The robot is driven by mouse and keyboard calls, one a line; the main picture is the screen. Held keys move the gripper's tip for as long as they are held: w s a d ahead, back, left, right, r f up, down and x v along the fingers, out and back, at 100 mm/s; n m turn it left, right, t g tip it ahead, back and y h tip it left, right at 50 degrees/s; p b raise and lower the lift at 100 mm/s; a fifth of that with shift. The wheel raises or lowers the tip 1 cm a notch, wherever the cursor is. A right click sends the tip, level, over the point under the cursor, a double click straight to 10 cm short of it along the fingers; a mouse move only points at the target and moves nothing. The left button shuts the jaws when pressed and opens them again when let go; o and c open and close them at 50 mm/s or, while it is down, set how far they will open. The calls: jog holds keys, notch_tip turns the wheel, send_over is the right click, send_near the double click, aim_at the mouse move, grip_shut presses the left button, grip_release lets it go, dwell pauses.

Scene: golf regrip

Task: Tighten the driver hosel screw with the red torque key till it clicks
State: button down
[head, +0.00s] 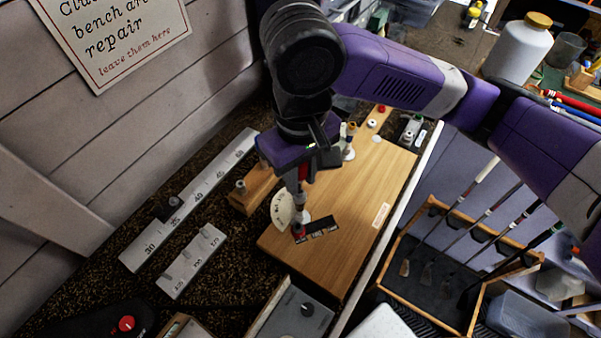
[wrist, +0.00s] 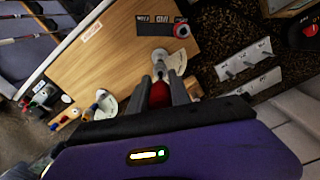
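My gripper (head: 299,190) points down over the wooden board. In the wrist view my gripper (wrist: 160,92) has its two fingers on either side of the red torque key (wrist: 159,95), and they look closed on its red handle. The key also shows as a bit of red between the fingers in the head view (head: 303,172). The cream driver head (head: 281,209) is beside and below the fingers. In the wrist view a pale rounded part (wrist: 176,63) and grey metal lie just beyond the key. The hosel screw and the key's tip are hidden, so I cannot tell whether they meet.
A black labelled strip (head: 322,228) with a red round piece (head: 298,231) lies on the wooden board (head: 350,215). A wooden block (head: 252,190) and numbered grey bars (head: 193,262) stand left. A club rack (head: 425,262) is at right. The board's right half is mostly clear.

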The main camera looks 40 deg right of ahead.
jog(key=m, duration=0.4)
jog(key=shift+m, duration=0.9)
jog(key=m, duration=0.3)
jog(key=shift+a, duration=0.1)
jog(key=shift+m, duration=1.4)
